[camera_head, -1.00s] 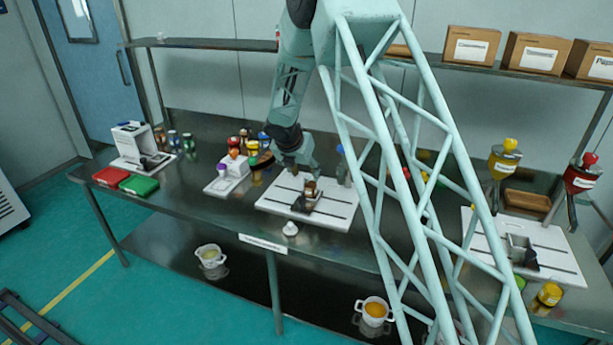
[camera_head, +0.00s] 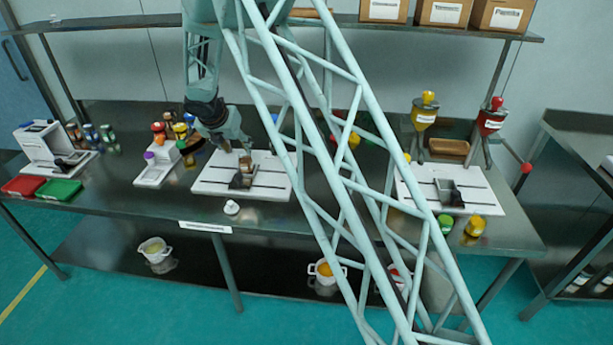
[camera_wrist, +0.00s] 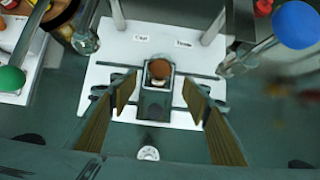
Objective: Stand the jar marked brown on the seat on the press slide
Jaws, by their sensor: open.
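A jar with a brown round top (camera_wrist: 159,69) stands in a grey, frame-like seat (camera_wrist: 158,105) on a white board (camera_wrist: 105,75) in the wrist view. In the head view the brown jar (camera_head: 245,162) shows small above the dark slide block (camera_head: 241,180) on the white board (camera_head: 212,182). My gripper (camera_wrist: 159,88) is open, with one finger on each side of the jar and gaps between. In the head view my gripper (camera_head: 236,146) is just above the board. Any mark on the jar is unreadable.
A small white knob-like piece (camera_head: 231,207) lies in front of the board. A white rack (camera_head: 158,168) and coloured jars stand to the left. Another board with a grey box (camera_head: 449,192) and two hoppers, one yellow (camera_head: 424,112) and one red (camera_head: 490,120), stands right.

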